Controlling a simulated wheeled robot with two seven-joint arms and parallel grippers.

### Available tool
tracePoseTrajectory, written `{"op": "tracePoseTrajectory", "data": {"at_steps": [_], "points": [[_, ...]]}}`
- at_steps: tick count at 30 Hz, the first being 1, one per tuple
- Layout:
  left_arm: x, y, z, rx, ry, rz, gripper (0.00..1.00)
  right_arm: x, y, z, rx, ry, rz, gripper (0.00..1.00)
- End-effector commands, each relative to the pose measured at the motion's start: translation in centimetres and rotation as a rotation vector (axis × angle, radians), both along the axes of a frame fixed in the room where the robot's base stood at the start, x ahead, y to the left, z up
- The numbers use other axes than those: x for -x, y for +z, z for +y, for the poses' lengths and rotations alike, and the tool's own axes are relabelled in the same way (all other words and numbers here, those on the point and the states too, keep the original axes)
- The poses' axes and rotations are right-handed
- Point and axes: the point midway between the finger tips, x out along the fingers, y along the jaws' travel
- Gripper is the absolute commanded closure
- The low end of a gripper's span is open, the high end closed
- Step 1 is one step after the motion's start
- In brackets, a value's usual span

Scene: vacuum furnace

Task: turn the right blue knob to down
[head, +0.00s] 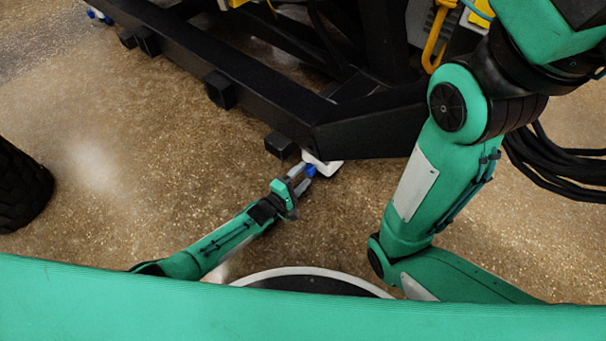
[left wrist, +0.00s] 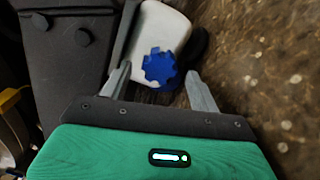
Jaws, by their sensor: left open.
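A blue knob (head: 311,171) with a notched rim sits on a white housing (head: 323,165) below the near corner of the black frame. My left gripper (head: 301,174) is open right at the knob. In the left wrist view the blue knob (left wrist: 160,67) lies between the two grey fingertips of my left gripper (left wrist: 158,72), with one finger on each side. A gap shows between the knob and the right finger; contact at the left finger is unclear. The white housing (left wrist: 163,25) is behind the knob. My right gripper is not in view.
A black frame (head: 255,100) with block-like feet runs from the upper left to the centre. Small blue parts (head: 92,14) show at its far left end. Black cables (head: 550,165) hang at the right.

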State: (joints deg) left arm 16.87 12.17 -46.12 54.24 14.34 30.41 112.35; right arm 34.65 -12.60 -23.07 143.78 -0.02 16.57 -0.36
Motion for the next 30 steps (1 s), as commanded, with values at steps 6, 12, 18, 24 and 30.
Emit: {"op": "tracePoseTrajectory", "data": {"at_steps": [6, 12, 18, 24, 30], "points": [[3.6, 0.6, 2.7, -0.003, 0.001, 0.004, 0.38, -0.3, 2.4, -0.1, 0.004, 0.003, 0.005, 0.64], [7.3, 0.4, 5.3, -0.003, 0.001, 0.004, 0.38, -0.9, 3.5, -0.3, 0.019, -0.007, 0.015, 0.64], [9.7, 0.2, 7.0, -0.001, 0.0, 0.001, 0.38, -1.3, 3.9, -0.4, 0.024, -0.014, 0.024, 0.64], [10.5, 0.0, 7.6, -0.001, 0.0, 0.001, 0.38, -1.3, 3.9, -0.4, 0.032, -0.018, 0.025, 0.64], [10.5, 0.0, 7.6, -0.001, 0.0, 0.001, 0.38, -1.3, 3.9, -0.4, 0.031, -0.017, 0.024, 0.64]]}}
